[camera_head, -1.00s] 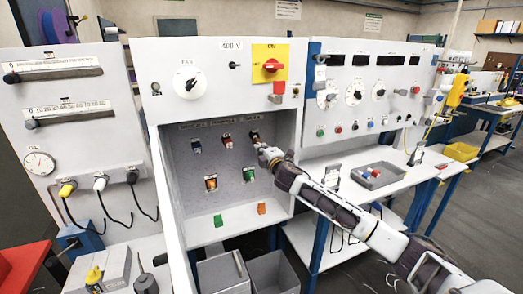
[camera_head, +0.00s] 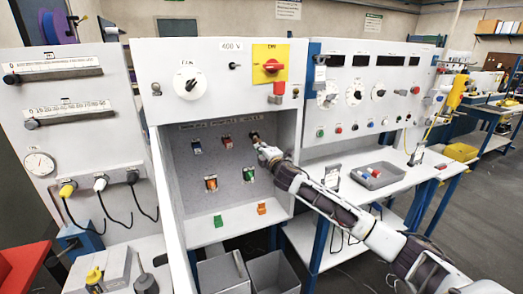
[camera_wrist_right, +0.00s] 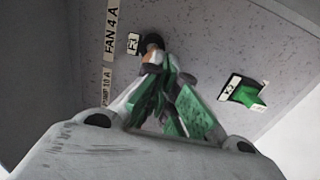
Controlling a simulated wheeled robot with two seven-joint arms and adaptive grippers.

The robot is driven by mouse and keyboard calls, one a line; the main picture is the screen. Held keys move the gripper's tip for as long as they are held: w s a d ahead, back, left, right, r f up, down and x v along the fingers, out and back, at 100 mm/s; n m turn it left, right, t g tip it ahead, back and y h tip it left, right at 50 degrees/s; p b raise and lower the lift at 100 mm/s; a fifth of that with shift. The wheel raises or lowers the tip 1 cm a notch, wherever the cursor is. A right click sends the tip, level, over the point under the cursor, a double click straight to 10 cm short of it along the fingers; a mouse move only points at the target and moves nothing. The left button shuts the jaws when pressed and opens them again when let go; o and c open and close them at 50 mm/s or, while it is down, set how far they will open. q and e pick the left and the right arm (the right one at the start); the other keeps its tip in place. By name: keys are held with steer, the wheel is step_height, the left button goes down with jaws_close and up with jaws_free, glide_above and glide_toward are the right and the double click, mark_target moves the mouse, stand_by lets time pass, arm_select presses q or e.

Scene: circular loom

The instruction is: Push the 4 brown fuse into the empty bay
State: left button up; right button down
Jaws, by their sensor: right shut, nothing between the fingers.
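The brown fuse (camera_head: 254,135) is at the top right bay of the recessed panel (camera_head: 180,165). In the right wrist view its dark end (camera_wrist_right: 153,41) shows just beyond my fingertips, next to the "FAN 4 A" label (camera_wrist_right: 111,34). My right gripper (camera_head: 260,147) is shut and empty, with its tips at or very near the fuse; I cannot tell whether they touch. The fingers (camera_wrist_right: 152,57) partly cover the fuse and its bay, so how deep it sits is unclear. My left gripper is not in view.
Other bays hold a blue fuse (camera_head: 196,146), a red fuse (camera_head: 227,141), an orange fuse (camera_head: 211,183) and a green fuse (camera_head: 249,174). A loose green piece (camera_head: 218,220) and a loose orange piece (camera_head: 262,208) are on the recess floor. A grey tray (camera_head: 378,174) stands right.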

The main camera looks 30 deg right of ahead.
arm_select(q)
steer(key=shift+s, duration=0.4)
arm_select(e)
steer(key=shift+w, duration=0.3)
steer(key=shift+w, duration=0.15)
